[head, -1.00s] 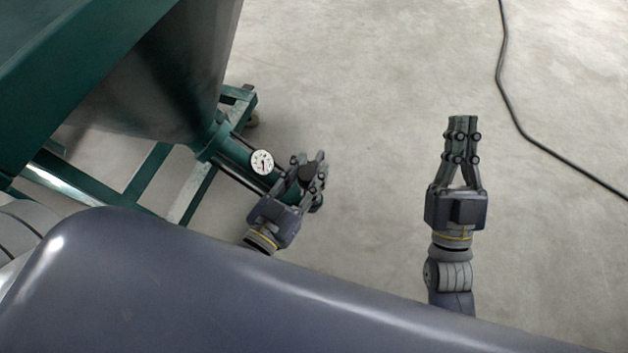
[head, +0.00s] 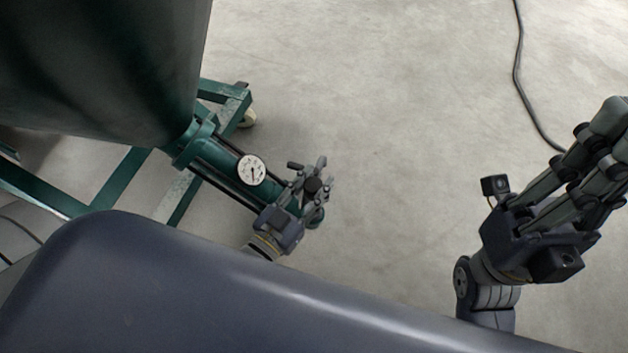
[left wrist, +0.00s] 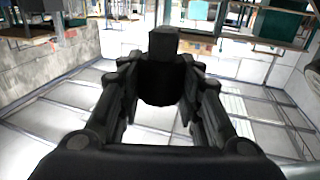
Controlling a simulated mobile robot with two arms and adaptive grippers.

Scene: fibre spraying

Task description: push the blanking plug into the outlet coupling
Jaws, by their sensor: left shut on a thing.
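The blanking plug (head: 312,185) is a small dark piece held between the fingers of my left gripper (head: 318,180). In the left wrist view the black plug (left wrist: 165,75) sits between the two fingers of the left gripper (left wrist: 160,95), with a narrower block at its top. The outlet coupling (head: 316,216) is the green end of the outlet pipe, partly hidden behind my left gripper. I cannot tell whether the plug touches the coupling. My right gripper (head: 602,150) is raised at the right, near the camera, with its tips partly cut off by the frame edge.
A round white gauge (head: 251,170) stands on the green pump body (head: 215,160), close to my left gripper. A large dark hopper (head: 110,70) and green frame legs (head: 115,180) fill the left. A black cable (head: 518,70) lies on otherwise clear floor.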

